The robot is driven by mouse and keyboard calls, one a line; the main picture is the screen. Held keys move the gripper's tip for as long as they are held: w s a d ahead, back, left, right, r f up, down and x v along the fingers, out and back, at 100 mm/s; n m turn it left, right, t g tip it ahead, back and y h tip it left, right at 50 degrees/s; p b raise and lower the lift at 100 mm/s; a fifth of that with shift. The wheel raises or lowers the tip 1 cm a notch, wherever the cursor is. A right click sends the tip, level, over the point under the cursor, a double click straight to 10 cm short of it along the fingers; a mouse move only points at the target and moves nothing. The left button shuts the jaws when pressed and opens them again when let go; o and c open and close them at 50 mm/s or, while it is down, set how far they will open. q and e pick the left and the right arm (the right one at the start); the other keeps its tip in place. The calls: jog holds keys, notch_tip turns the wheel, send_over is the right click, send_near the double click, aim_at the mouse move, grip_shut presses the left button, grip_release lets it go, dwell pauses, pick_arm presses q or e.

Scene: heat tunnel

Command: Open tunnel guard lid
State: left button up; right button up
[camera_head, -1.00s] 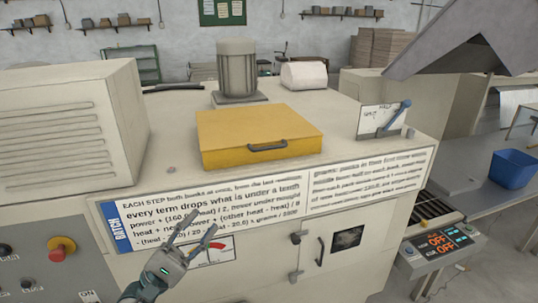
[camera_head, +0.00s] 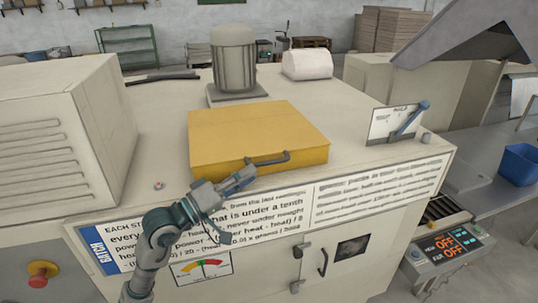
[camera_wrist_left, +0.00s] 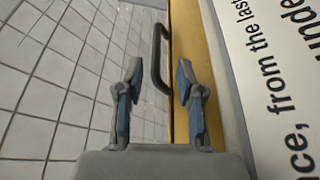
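The guard lid (camera_head: 255,130) is a yellow flat box on top of the cream machine, and it lies shut. Its dark handle (camera_head: 270,160) sticks out from the front side. My left gripper (camera_head: 252,168) is at the lid's front, close to the left end of the handle. In the left wrist view my left gripper (camera_wrist_left: 158,78) is open, with its two fingers apart. The handle (camera_wrist_left: 157,55) lines up with the gap between them, beside the yellow lid side (camera_wrist_left: 184,28). I cannot tell whether a finger touches it. My right gripper is not in view.
A grey motor (camera_head: 233,60) stands behind the lid, and a white roll (camera_head: 306,65) lies further back. A vented cream housing (camera_head: 60,130) rises at the left. A blue-handled lever (camera_head: 410,118) stands at the right. A grey hood (camera_head: 465,35) overhangs the upper right.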

aim_at(266, 163)
pick_arm(q)
jog(key=x, duration=0.1)
jog(key=p+x, duration=0.1)
jog(key=x, duration=0.2)
jog(key=shift+w+r, duration=0.15)
jog(key=shift+r, duration=0.2)
jog(key=shift+w+d+p, duration=0.1)
jog(key=shift+w+p, duration=0.1)
jog(key=shift+p, duration=0.15)
jog(key=shift+w+d, duration=0.15)
jog(key=shift+w, duration=0.15)
jog(key=shift+d, duration=0.25)
jog(key=shift+c, duration=0.2)
jog(key=shift+d, duration=0.3)
grip_shut()
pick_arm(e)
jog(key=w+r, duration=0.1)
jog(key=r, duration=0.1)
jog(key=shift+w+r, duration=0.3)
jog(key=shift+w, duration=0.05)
